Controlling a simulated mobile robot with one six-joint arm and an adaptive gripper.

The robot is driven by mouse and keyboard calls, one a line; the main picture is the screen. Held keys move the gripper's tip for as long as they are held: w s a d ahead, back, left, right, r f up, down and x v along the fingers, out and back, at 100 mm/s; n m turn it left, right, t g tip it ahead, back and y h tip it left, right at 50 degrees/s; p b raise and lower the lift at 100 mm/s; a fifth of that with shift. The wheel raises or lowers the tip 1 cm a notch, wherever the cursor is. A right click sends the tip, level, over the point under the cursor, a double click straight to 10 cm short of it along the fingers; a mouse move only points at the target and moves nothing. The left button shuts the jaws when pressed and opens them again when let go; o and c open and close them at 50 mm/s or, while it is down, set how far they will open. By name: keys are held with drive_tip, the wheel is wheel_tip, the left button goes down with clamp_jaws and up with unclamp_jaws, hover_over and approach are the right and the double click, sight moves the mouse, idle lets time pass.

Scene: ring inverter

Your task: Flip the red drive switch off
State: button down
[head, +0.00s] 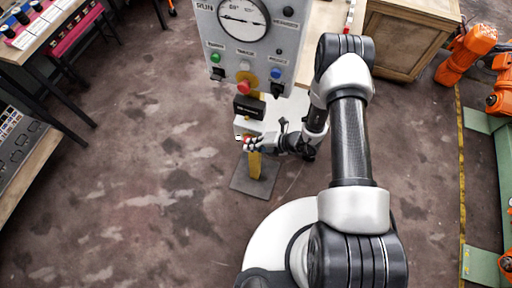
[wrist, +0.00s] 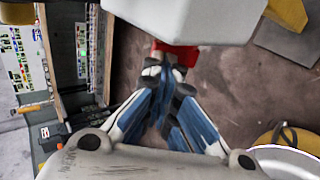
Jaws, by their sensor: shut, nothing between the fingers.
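The red switch (head: 247,139) sits at the lower front of a small white box on a yellow post. In the wrist view the red switch (wrist: 176,54) shows just beyond my fingertips, partly covered by them. My gripper (head: 255,143) is shut and empty, with its tips right at the switch; I cannot tell whether they touch it. My gripper also fills the middle of the wrist view (wrist: 166,72). The white box (wrist: 190,14) hangs over the switch in that view. Which way the switch is set cannot be made out.
A grey panel (head: 285,40) with a gauge (head: 242,19) and coloured buttons stands above the box. A red mushroom button (head: 244,87) is on it. The yellow post (head: 254,166) stands on a floor plate (head: 239,183). A wooden cabinet (head: 398,42) is behind.

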drive_tip(key=shift+w+a+r+h+p, duration=0.15)
drive_tip(key=shift+a+h+p, duration=0.15)
drive_tip(key=shift+h, duration=0.4)
idle(0.8)
drive_tip(key=shift+a, duration=0.1)
idle(1.5)
drive_tip(key=shift+r, duration=0.15)
drive_tip(key=shift+r+p, duration=0.7)
drive_tip(key=shift+p, duration=0.05)
drive_tip(key=d+f+p+v, duration=0.1)
drive_tip(key=p+v, duration=0.2)
drive_tip(key=v, duration=1.1)
drive_tip(key=shift+d+f, duration=0.1)
drive_tip(key=shift+d, duration=0.05)
